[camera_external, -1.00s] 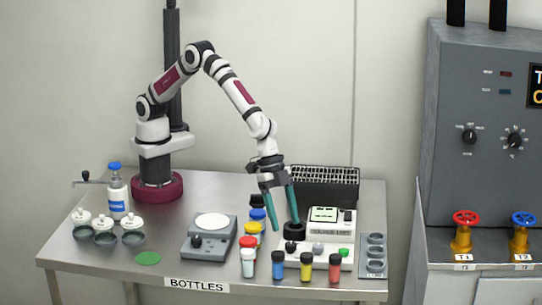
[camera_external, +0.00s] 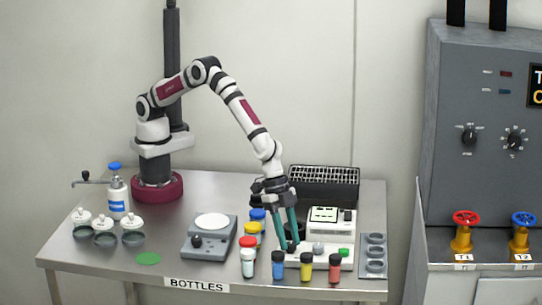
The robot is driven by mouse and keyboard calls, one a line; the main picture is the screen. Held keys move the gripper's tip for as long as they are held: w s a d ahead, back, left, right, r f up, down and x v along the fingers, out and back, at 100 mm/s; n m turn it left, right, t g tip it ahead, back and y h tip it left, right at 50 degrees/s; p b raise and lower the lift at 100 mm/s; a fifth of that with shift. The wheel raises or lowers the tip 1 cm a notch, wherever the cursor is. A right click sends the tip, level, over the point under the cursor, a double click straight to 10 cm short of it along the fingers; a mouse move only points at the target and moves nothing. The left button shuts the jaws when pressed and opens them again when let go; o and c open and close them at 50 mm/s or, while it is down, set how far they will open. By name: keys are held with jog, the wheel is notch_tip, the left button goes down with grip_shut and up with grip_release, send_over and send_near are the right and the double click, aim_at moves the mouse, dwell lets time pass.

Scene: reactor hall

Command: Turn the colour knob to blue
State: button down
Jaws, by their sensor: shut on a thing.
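Small bottles with blue (camera_external: 278,265), yellow (camera_external: 306,267) and red (camera_external: 335,268) caps stand close in front of the unit. A white-capped set of jars and a balance (camera_external: 209,241) are to the left. A grey rack (camera_external: 373,256) is right of the unit.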

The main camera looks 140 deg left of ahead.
jog(key=shift+n, duration=0.3)
jog(key=n, duration=0.1)
jog(key=n+y, duration=0.1)
jog(key=n, duration=0.1)
jog(key=shift+d+n+y, duration=0.25)
jog(key=shift+n+y, duration=0.15)
jog(key=n, duration=0.2)
jog(key=n+g+y, duration=0.1)
jog(key=n, duration=0.1)
jog(key=shift+w+d+n, duration=0.1)
jog(key=shift+w+n, duration=0.1)
jog(key=shift+n, duration=0.1)
jog(key=n+g, duration=0.1)
jog(key=n, duration=0.1)
jog(key=n+g+y, duration=0.1)
jog(key=n, duration=0.2)
jog(key=shift+w+d+n+y, duration=0.1)
jog(key=shift+w+n+y, duration=0.1)
jog(key=shift+n+y, duration=0.1)
jog(key=n, duration=0.1)
jog(key=n+g, duration=0.1)
jog(key=n, duration=0.1)
jog(key=shift+w+f+n, duration=0.1)
jog(key=shift+w+n, duration=0.1)
jog(key=shift+n, duration=0.1)
jog(key=shift+n+g, duration=0.3)
jog(key=shift+s, duration=0.1)
jog(key=c, duration=0.5)
grip_release()
jog(key=shift+c, duration=0.2)
